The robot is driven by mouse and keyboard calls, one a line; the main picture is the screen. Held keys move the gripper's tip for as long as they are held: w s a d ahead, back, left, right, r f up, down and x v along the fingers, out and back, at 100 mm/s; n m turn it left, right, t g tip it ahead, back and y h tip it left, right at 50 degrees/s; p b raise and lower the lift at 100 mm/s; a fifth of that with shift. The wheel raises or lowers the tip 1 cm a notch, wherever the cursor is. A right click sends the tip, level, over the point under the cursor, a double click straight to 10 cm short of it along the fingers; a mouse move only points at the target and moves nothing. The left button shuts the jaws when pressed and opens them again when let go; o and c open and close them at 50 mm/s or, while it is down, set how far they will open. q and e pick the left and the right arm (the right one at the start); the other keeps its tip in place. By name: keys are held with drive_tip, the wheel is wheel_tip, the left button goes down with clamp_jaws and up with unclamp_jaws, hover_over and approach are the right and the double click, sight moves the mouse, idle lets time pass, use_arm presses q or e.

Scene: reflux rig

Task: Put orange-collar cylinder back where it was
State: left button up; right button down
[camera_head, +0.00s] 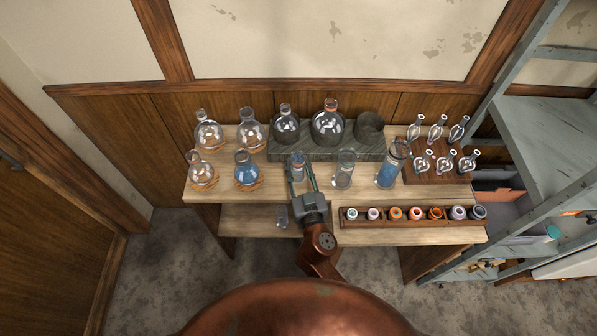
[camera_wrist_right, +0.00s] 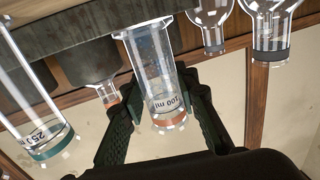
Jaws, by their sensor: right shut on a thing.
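The orange-collar cylinder (camera_wrist_right: 158,75) is clear glass with an orange ring and a "100 ml" mark. In the right wrist view it stands between the two dark fingers of my right gripper (camera_wrist_right: 157,100), which is shut on it. In the head view my right gripper (camera_head: 302,175) reaches over the wooden table (camera_head: 325,195), and the cylinder (camera_head: 297,162) shows at its fingertips. I cannot tell whether its foot touches the table. A green-collar cylinder (camera_wrist_right: 38,125) marked "250 ml" is beside it, apart. My left gripper is not in view.
Flasks on cork rings (camera_head: 247,183) stand left. A grey block (camera_head: 330,150) with round flasks is behind. A rack of coloured collars (camera_head: 410,220) lies in front; a rack of small flasks (camera_head: 440,172) is right.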

sight(300, 179)
drive_tip(key=shift+w+f, duration=0.25)
drive_tip(key=shift+f, duration=0.1)
drive_tip(key=shift+w+f, duration=0.15)
drive_tip(key=f+b, duration=0.3)
drive_tip(key=shift+w+f, duration=0.25)
drive_tip(key=shift+w, duration=0.05)
drive_tip(key=shift+f, duration=0.1)
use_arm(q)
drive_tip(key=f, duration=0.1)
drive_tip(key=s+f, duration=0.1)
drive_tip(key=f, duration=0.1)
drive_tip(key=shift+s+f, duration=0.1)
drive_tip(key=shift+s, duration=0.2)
use_arm(e)
drive_tip(key=shift+s, duration=0.1)
drive_tip(key=shift+f, duration=0.1)
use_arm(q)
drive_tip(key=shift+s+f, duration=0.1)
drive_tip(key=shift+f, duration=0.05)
use_arm(e)
drive_tip(key=c, duration=1.5)
unclamp_jaws()
